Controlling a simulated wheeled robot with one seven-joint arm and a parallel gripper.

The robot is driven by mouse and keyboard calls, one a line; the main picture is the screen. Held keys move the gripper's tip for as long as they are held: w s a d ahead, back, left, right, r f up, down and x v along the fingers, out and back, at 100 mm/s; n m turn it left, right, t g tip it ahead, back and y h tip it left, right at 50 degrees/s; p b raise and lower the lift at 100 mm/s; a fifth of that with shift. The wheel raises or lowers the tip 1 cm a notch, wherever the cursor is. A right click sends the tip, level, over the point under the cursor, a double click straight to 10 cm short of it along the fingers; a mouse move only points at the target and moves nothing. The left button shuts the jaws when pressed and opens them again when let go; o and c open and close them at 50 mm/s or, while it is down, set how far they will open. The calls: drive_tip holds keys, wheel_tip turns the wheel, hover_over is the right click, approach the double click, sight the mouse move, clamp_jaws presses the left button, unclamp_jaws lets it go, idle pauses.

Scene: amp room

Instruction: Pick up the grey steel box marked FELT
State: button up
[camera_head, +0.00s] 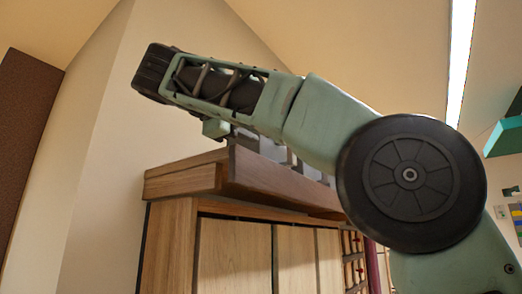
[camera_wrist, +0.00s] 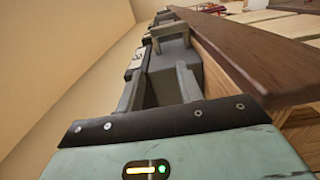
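My gripper (camera_wrist: 158,80) shows in the wrist view with its two grey fingers spread apart. A grey box (camera_wrist: 170,58) with a raised handle-like part stands just beyond and between the fingers, on top of a wooden cabinet. I cannot tell whether the fingers touch it. I cannot read FELT on any box; a pale label (camera_wrist: 138,60) shows to the left, too small to read. In the head view my arm crosses above the cabinet (camera_head: 180,182), and the gripper's fingertips cannot be made out. Parts of grey boxes (camera_head: 270,149) show behind the arm.
The cabinet's dark wooden edge (camera_wrist: 245,50) runs along the right of the boxes. More things stand farther along the top. A plain wall (camera_wrist: 60,50) rises close on the left. A brown panel (camera_head: 25,130) hangs at the far left in the head view.

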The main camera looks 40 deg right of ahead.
sight(269, 148)
drive_tip(key=p+x, duration=0.1)
drive_tip(key=x, duration=0.5)
drive_tip(key=shift+d, duration=0.1)
drive_tip(key=p+x, duration=0.1)
drive_tip(key=x, duration=0.1)
drive_tip(key=r+p+x, duration=0.1)
drive_tip(key=p+x, duration=0.1)
drive_tip(key=shift+w+d, duration=0.2)
drive_tip(key=shift+d, duration=0.15)
drive_tip(key=shift+w+d+f, duration=0.1)
drive_tip(key=shift+d, duration=0.15)
drive_tip(key=shift+c, duration=0.3)
clamp_jaws()
